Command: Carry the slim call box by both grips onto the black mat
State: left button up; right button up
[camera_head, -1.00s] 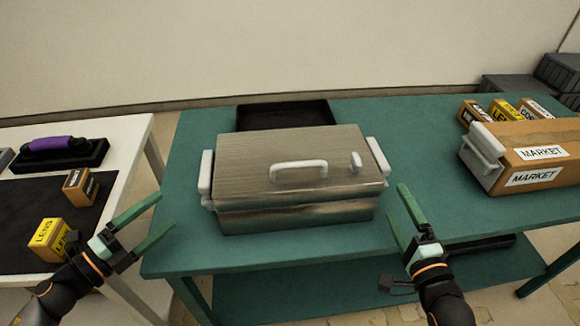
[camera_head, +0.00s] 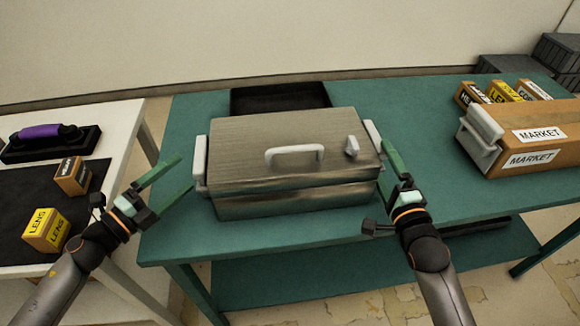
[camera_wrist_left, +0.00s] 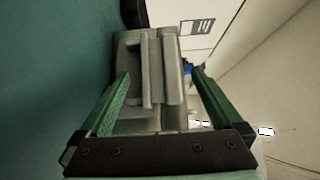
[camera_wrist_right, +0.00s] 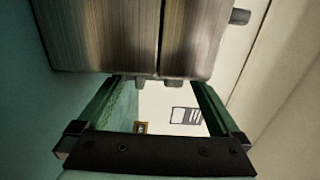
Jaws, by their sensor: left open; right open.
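The slim call box (camera_head: 290,190) is a closed metal case with a white lid handle, in the middle of the teal table. White grips stand at its left end (camera_head: 200,158) and right end (camera_head: 374,138). My left gripper (camera_head: 186,178) is open just left of the left grip; in the left wrist view this grip (camera_wrist_left: 147,72) lies ahead between the fingers, apart from them. My right gripper (camera_head: 388,168) is open close beside the right grip; contact cannot be told. The right wrist view shows the box (camera_wrist_right: 110,35) beyond the fingertips. The black mat (camera_head: 22,200) lies on the white table at left.
Two small boxes, one yellow LENS (camera_head: 45,230) and one brown (camera_head: 72,177), stand on the mat. A purple-handled black block (camera_head: 50,145) sits behind. A black tray (camera_head: 280,97) lies behind the call box. A MARKET carton (camera_head: 530,150) stands at right.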

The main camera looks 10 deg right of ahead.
aim_at(198, 159)
pick_arm(q)
jog(key=x, duration=0.6)
jog(key=shift+w+d, duration=0.15)
pick_arm(e)
jog(key=w, duration=0.6)
jog(key=shift+w+a, duration=0.1)
jog(key=shift+w, duration=0.1)
pick_arm(q)
grip_shut()
pick_arm(e)
grip_shut()
pick_arm(q)
jog(key=shift+r, duration=0.25)
pick_arm(e)
jog(key=shift+r, duration=0.35)
